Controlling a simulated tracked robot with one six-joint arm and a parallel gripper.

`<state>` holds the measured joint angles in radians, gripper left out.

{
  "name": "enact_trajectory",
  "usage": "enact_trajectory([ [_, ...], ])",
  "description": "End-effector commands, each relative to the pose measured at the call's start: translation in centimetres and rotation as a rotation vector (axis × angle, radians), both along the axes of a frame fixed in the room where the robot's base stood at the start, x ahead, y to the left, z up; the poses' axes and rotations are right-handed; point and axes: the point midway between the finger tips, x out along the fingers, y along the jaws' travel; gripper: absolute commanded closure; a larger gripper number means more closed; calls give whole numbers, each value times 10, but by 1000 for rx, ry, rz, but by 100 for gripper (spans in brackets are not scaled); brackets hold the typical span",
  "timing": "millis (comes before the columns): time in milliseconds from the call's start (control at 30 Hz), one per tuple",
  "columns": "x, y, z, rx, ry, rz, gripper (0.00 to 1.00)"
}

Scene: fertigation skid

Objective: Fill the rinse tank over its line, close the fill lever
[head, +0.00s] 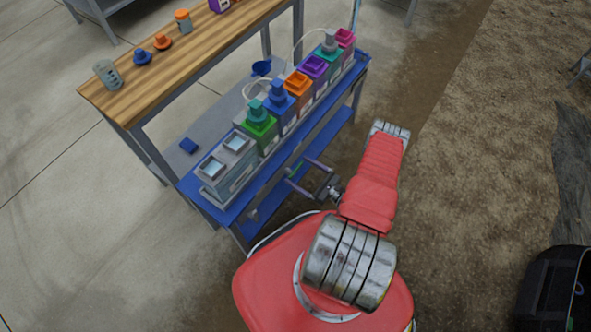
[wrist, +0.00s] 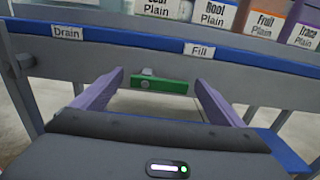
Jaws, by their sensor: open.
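The green lever (wrist: 160,86) lies level under the blue shelf edge, below and slightly left of the "Fill" label (wrist: 199,50). My gripper (wrist: 158,78) is open, with one lavender finger on each side of the lever, and no contact shows. In the head view my gripper (head: 304,172) is at the front of the blue-topped bench. A grey twin-chamber tank (head: 226,182) with pale openings, likely the rinse tank, stands at the bench's near left end. Its level and line cannot be read.
A "Drain" label (wrist: 67,31) is further left on the blue edge. A row of coloured containers, including a green one (head: 262,135) and an orange one (head: 299,88), stands beside the tank. A wooden table (head: 180,65) is behind. Open soil lies right.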

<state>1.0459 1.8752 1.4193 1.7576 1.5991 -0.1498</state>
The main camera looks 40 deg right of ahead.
Motion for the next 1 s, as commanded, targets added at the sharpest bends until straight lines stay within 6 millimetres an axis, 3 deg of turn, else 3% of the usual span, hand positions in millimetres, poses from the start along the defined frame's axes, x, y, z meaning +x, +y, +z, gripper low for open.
enact_trajectory([
  [233,20,7,0,-1,0,1,8],
  [633,24,8,0,0,0,0,8],
  [1000,24,8,0,0,0,0,35],
])
